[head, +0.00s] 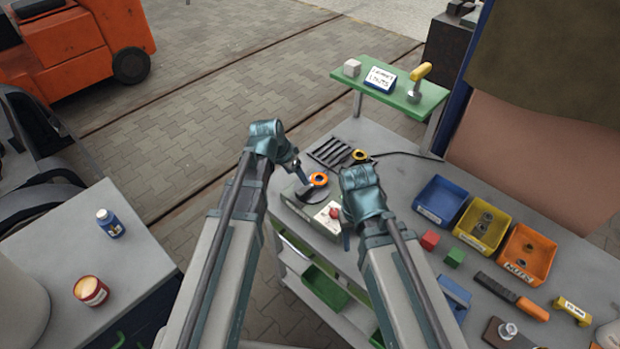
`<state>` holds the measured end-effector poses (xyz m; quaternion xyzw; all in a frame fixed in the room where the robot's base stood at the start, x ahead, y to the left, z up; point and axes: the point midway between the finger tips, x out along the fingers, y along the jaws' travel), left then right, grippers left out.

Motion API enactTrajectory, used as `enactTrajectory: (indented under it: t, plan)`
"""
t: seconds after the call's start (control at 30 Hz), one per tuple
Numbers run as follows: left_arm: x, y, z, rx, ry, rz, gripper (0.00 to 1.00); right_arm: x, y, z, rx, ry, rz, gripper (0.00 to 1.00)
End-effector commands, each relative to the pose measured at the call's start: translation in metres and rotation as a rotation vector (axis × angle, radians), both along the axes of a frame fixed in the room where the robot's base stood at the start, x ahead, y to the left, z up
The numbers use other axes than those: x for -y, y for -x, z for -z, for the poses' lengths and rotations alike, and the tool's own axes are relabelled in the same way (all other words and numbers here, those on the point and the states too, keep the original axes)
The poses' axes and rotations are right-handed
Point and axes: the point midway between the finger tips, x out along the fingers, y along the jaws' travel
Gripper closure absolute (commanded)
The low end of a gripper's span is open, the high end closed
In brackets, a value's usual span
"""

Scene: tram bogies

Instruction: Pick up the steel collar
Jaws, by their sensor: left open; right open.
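A small silvery round part (508,329) sits on a dark brown block at the lower right of the bench in the head view. It looks like the steel collar, but it is too small to be sure. My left gripper (300,173) is open above the grey bench unit, close to an orange ring (319,180) on a dark round base. I cannot tell whether it touches the ring. My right gripper (346,241) is open and points down by the bench's front edge, right of the unit's red knob (335,211). Both grippers are far left of the silvery part.
Blue (420,216), yellow (460,235) and orange (505,273) bins stand along the bench (585,262). Red and green blocks, a black-and-orange tool (512,296) and a yellow labelled piece lie before them. A green shelf (425,105) rises behind. A side cabinet stands left.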

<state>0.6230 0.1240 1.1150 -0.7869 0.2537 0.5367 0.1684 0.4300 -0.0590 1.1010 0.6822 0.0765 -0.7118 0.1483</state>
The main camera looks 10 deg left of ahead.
Motion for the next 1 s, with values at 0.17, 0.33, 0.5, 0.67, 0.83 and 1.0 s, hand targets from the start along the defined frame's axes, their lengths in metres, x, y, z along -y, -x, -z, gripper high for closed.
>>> enactTrajectory:
  t: [0.17, 0.33, 0.5, 0.67, 0.83, 1.0]
  plan:
    - [-0.005, -0.007, -0.004, 0.021, 0.006, 0.010, 0.30, 0.000, 0.000, -0.002, 0.000, 0.000, 0.001, 0.50]
    - [-0.003, -0.009, 0.005, 0.019, 0.005, 0.010, 0.30, 0.000, 0.000, 0.006, 0.000, 0.000, 0.000, 0.50]
    - [0.001, -0.015, 0.024, 0.019, 0.005, 0.010, 0.30, 0.000, 0.000, 0.026, 0.000, 0.001, -0.004, 0.50]
    - [0.006, -0.022, 0.048, 0.018, 0.004, 0.011, 0.30, 0.000, 0.000, 0.049, 0.000, 0.002, -0.009, 0.50]
    - [0.012, -0.030, 0.071, 0.018, 0.004, 0.010, 0.30, 0.000, 0.000, 0.072, -0.001, 0.002, -0.012, 0.50]
    - [0.014, -0.034, 0.078, 0.018, 0.004, 0.009, 0.30, 0.000, 0.000, 0.079, 0.000, 0.003, -0.013, 0.50]
